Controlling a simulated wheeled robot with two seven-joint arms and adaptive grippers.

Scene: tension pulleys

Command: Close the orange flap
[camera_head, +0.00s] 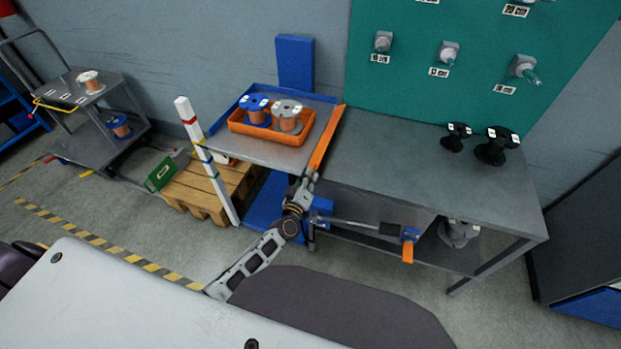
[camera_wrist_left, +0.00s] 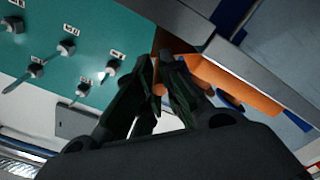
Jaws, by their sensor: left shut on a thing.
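The orange flap (camera_head: 326,140) is a long narrow strip at the right edge of the lift table's grey top (camera_head: 222,145), beside the grey workbench. It looks tilted up rather than flat, but its exact angle is hard to tell. My left gripper (camera_head: 306,181) is at the flap's near end and shut on it. In the left wrist view the fingers (camera_wrist_left: 162,75) are close together with orange around their tips; the exact contact is partly hidden by the fingers. My right gripper is not in view.
An orange tray (camera_head: 240,128) with a blue spool (camera_head: 255,108) and a grey spool (camera_head: 287,114) stands on the lift table. The grey workbench (camera_head: 400,170) on the right carries two black spools (camera_head: 496,146). A white post (camera_head: 207,160) stands at left, near a wooden pallet (camera_head: 205,188).

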